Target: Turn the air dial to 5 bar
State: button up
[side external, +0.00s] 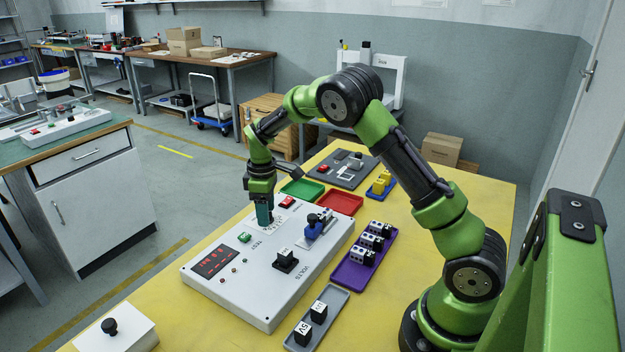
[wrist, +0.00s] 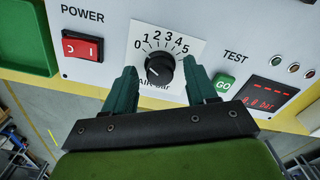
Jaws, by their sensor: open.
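The air dial (wrist: 159,69) is a round black knob on a white scale plate (wrist: 185,30) marked 0 to 5, with lettering partly hidden below it. A small pale mark shows on the knob's left side; its exact reading is hard to tell. My gripper (wrist: 163,75) is open, with one dark green finger on each side of the dial and a gap visible on both sides. In the side external view my gripper (side external: 264,212) points down at the white panel (side external: 222,289), and its fingers hide the dial.
Near the dial are a red power switch (wrist: 82,47), a green GO button (wrist: 223,85) and a red-lit display (wrist: 268,93). A blue clamp-like fixture (side external: 314,229), a black VOLTS knob (side external: 285,260), and green (side external: 302,190) and red (side external: 340,202) trays also stand close.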

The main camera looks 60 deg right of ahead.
jog(key=c, duration=1.1)
jog(key=shift+o, duration=0.2)
jog(key=shift+m, duration=0.3)
jog(key=m, duration=1.9)
jog(key=shift+r, duration=0.1)
